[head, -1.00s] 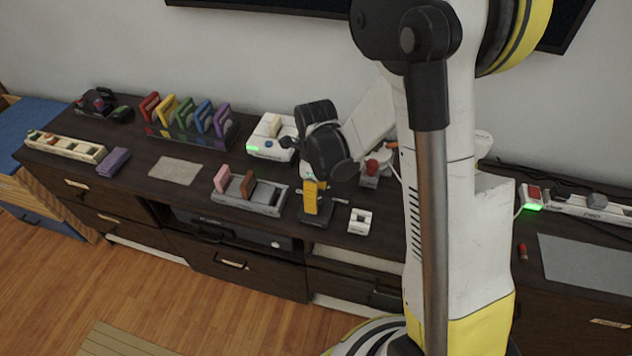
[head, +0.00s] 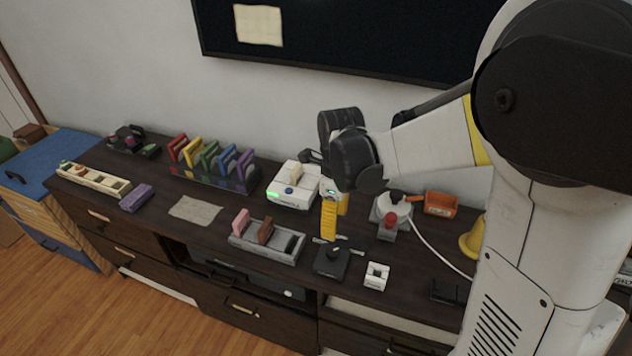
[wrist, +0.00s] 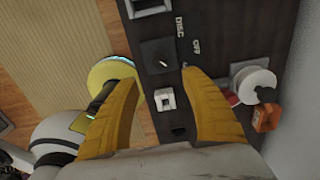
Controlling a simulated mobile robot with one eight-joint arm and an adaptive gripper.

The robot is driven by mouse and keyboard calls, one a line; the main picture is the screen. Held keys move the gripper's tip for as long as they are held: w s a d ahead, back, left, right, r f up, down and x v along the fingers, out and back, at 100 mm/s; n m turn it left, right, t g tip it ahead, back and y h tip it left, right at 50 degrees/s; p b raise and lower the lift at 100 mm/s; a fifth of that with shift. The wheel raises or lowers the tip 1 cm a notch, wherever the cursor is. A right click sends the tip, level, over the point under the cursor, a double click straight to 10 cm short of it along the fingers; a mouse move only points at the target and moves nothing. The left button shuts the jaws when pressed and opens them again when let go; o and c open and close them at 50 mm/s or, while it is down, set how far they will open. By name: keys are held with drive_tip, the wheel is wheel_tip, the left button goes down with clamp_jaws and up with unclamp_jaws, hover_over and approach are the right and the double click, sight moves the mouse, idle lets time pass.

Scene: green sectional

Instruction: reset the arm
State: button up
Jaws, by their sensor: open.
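My gripper (head: 334,217) has yellow fingers and hangs above the dark cabinet top (head: 120,228), pointing down. In the wrist view my gripper (wrist: 163,78) has its fingers spread wide, with nothing between them. Below it are a black box with a small stick (head: 332,259) and a small white block (head: 376,276). The wrist view shows the black box (wrist: 157,55) and the white block (wrist: 165,99) lying on the dark top beyond the fingers, apart from them.
A rack of coloured panels (head: 212,166), a white device with a green light (head: 294,186) and a grey slotted tray (head: 268,240) stand left of my gripper. A red-buttoned device (head: 389,222) and an orange box (head: 440,204) stand right.

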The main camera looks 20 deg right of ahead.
drive_tip(key=s+r+n+t, duration=0.3)
drive_tip(key=s+r+n, duration=0.2)
drive_tip(key=n, duration=0.7)
drive_tip(key=s+r+n+t, duration=0.4)
drive_tip(key=s+r+n, duration=0.2)
drive_tip(key=n, duration=0.7)
drive_tip(key=shift+s+r, duration=0.15)
drive_tip(key=shift+s, duration=0.8)
